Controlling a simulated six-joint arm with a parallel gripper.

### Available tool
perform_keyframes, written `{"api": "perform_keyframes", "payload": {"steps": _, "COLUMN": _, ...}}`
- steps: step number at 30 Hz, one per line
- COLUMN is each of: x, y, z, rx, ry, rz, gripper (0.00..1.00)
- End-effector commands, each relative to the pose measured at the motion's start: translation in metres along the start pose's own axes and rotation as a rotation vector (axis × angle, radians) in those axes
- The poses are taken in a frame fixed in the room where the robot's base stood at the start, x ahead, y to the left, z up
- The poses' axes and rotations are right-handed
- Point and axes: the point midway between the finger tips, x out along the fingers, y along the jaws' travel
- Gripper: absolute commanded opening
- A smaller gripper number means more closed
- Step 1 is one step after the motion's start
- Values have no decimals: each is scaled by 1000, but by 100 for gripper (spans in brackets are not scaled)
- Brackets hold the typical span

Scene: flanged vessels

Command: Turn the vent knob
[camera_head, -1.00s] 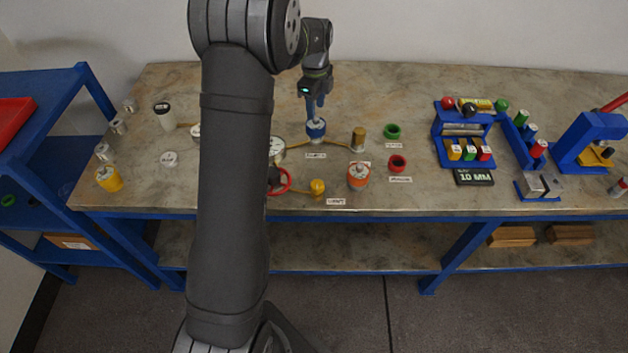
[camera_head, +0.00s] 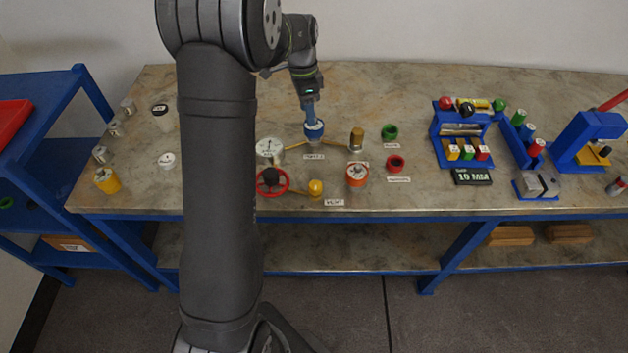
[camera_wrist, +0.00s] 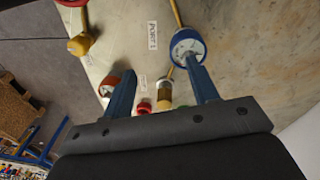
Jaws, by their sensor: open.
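A small yellow knob (camera_head: 315,188) stands near the front of the bench, with a label (camera_head: 334,202) beside it that appears to read VENT. The knob also shows at the upper left of the wrist view (camera_wrist: 80,44), on a yellow pipe. My gripper (camera_head: 309,108) is well behind the knob, pointing down at a blue-topped vessel port (camera_head: 314,130). In the wrist view my two blue fingers (camera_wrist: 160,68) are spread apart with nothing held between them. The right finger's tip overlaps the blue and white port (camera_wrist: 187,42); I cannot tell whether it touches.
A red handwheel (camera_head: 272,182) and a gauge (camera_head: 269,150) stand left of the knob. An orange-banded vessel (camera_head: 356,175), a brass cylinder (camera_head: 357,138), a green ring (camera_head: 390,131) and a red ring (camera_head: 396,163) stand to the right. The bench front is mostly clear.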

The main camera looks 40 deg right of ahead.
Motion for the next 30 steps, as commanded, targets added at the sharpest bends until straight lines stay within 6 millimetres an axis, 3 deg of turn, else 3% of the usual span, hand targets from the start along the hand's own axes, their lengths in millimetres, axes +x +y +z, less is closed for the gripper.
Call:
{"api": "perform_keyframes", "payload": {"steps": 21, "x": -42, "y": 84, "z": 46, "rx": -1636, "ry": -86, "rz": 251, "gripper": 54}}
{"api": "perform_keyframes", "payload": {"steps": 30, "x": -52, "y": 106, "z": 54, "rx": -2037, "ry": -171, "rz": 310, "gripper": 54}}
